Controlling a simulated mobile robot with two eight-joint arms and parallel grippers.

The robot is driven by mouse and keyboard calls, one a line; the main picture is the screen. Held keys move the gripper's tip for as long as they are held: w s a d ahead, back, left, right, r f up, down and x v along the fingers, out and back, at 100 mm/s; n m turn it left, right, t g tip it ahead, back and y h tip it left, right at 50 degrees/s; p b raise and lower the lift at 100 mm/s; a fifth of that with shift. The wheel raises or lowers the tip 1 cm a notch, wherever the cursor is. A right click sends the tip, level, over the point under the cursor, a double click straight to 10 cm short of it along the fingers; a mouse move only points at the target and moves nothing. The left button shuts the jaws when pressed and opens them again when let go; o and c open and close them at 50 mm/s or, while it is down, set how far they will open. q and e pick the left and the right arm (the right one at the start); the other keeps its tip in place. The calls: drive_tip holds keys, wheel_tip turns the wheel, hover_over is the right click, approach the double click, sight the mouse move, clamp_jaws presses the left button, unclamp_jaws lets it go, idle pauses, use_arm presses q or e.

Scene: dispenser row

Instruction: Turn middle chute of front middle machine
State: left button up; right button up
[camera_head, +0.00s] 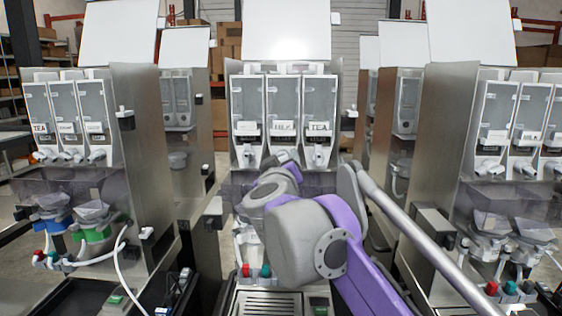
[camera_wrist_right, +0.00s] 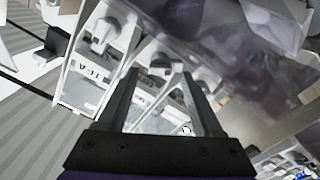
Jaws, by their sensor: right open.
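The front middle machine (camera_head: 340,100) stands at the centre of the head view, with three clear canisters in a row. Its left chute (camera_head: 246,154) and right chute (camera_head: 318,154) show below the canisters; the middle chute is mostly hidden behind my right arm there. My right gripper (camera_head: 286,160) is in front of the middle canister. In the right wrist view, its two fingers (camera_wrist_right: 160,76) are apart, and the grey middle chute (camera_wrist_right: 160,64) shows between and beyond their tips. I cannot tell whether they touch it. The chute under the TEA canister (camera_wrist_right: 104,32) is to its left. My left gripper is not in view.
Similar machines stand at the left (camera_head: 140,150) and right (camera_head: 445,140), with further ones behind. A smoky translucent cover (camera_wrist_right: 220,50) lies close to the right finger in the wrist view. A drip tray (camera_head: 268,303) is below my right arm.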

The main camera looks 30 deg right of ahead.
drive_tip(key=shift+w+d, duration=0.15)
drive_tip(key=shift+w, duration=0.05)
clamp_jaws()
idle(0.3)
